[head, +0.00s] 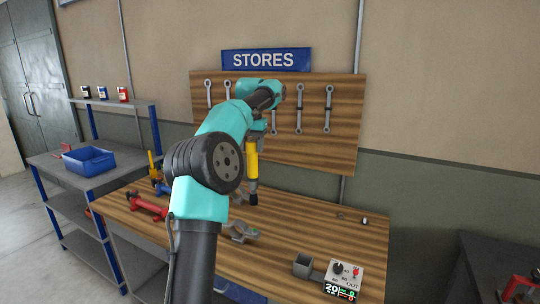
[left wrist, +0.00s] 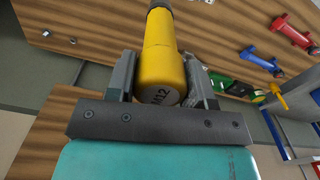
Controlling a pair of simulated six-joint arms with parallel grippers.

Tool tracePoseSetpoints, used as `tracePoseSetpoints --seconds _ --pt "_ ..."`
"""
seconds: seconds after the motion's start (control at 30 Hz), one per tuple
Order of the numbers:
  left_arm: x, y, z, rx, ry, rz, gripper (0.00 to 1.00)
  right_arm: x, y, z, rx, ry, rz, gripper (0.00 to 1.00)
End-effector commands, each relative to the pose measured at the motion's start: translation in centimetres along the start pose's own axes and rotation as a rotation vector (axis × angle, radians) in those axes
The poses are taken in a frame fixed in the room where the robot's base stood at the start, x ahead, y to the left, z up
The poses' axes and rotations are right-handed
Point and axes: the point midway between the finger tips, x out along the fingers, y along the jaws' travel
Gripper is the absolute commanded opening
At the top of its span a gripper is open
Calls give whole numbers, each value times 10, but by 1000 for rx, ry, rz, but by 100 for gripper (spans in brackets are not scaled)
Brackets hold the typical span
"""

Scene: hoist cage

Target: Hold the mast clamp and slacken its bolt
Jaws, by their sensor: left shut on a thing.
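My left gripper (head: 259,133) is above the wooden bench, shut on a yellow cylindrical tool (head: 252,163) with a dark lower end. In the left wrist view the yellow tool (left wrist: 163,58), marked "M12", sits between the two grey jaws (left wrist: 163,80). It hangs roughly upright; I cannot tell whether its lower end touches the bench. A grey metal piece (head: 241,232), which looks like the clamp, lies on the bench just right of my arm, partly hidden by it. Its bolt is too small to make out. My right gripper is not in view.
A red tool (head: 147,206) and a blue tool (head: 161,187) lie at the bench's left. A control box (head: 343,278) and a grey square holder (head: 303,266) stand at the front right. Wrenches (head: 328,108) hang on the wooden back panel (head: 344,140). The bench's right middle is mostly clear.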

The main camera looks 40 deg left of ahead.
Motion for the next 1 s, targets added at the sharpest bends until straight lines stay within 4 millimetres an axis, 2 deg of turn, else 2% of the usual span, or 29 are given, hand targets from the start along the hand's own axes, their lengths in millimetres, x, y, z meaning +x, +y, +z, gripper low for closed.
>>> tracePoseSetpoints --seconds 0.47,1.0 --pt "1 -1 0 -1 2 0 0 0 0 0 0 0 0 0" --pt "36 -1 0 -1 1 -1 0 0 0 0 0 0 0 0"
